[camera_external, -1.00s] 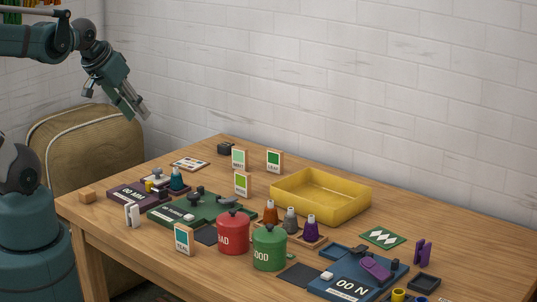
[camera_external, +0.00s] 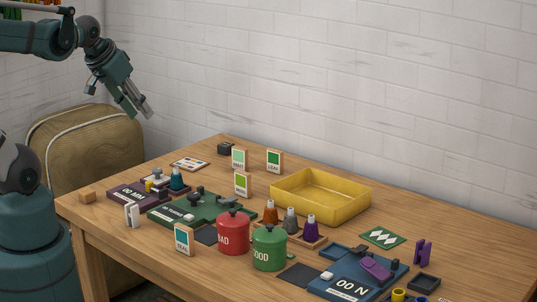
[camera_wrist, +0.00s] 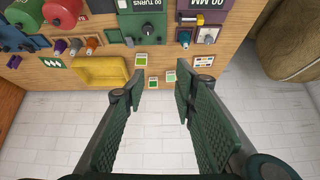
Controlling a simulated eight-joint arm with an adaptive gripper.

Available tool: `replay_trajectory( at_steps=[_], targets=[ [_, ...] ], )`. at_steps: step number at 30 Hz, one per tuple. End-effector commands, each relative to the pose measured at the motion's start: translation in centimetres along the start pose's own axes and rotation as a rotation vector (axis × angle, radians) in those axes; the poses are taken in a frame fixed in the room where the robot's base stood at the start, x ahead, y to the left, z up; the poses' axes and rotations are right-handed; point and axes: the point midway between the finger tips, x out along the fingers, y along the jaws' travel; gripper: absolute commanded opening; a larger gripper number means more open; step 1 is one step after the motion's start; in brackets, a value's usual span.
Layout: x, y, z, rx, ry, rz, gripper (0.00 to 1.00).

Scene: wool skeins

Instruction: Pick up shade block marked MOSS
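My gripper (camera_external: 139,111) hangs in the air at the upper left, above and away from the table. In the wrist view my gripper (camera_wrist: 160,82) is open and empty, its two green pads wide apart. A shade block with a yellow-green swatch (camera_external: 243,184) stands upright left of the yellow tray; its word is too small to read. Behind it stand a pale green block, apparently MINT (camera_external: 239,159), and a darker green block, apparently LEAF (camera_external: 274,161). A TEAL block (camera_external: 184,239) stands near the front edge. I cannot read MOSS on any block.
A yellow tray (camera_external: 330,209) sits right of the blocks. A green device (camera_external: 200,208), a red pot (camera_external: 233,234), a green pot (camera_external: 269,248) and several cones crowd the middle and front. A white brick wall (camera_external: 330,70) rises behind the table.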

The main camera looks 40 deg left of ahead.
Motion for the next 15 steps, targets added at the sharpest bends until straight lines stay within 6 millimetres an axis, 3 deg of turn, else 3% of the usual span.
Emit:
replay_trajectory(
  at_steps=[15],
  targets=[
    [2.9, 0.9, -4.4, 0.218, -0.094, 0.064, 0.28]
  ],
)
